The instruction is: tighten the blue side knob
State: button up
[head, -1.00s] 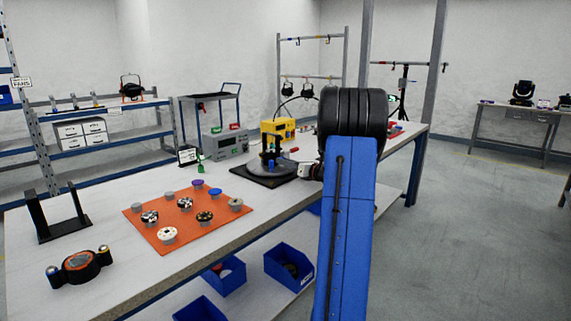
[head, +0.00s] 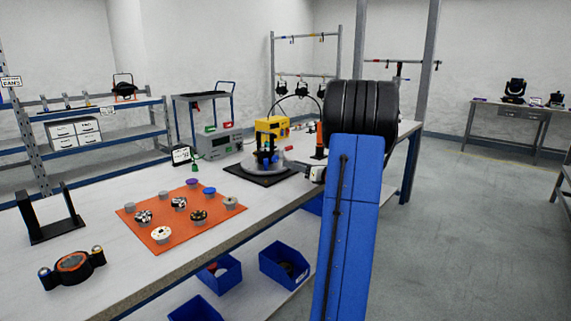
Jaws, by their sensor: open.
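A small device with dark upright parts (head: 260,141) stands on a round grey plate (head: 252,167) at the back of the workbench. A small blue part (head: 268,160), which looks like the blue side knob, shows low on its front; it is too small to tell how far it is screwed in. My gripper (head: 302,169) is just right of the round plate, partly hidden behind my blue arm. It is open and points left toward the device. It appears apart from the blue part, though the exact gap cannot be told.
The plate sits on a black mat (head: 237,173). A yellow box (head: 279,125) and a grey instrument (head: 212,144) stand behind. An orange mat (head: 159,213) with several knobs lies nearer on the workbench (head: 110,265). Blue bins (head: 283,265) sit below. Floor at right is clear.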

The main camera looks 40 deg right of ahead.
jog(key=s, duration=0.9)
jog(key=shift+s+d, duration=0.2)
jog(key=shift+d, duration=0.2)
jog(key=shift+w+a, duration=0.1)
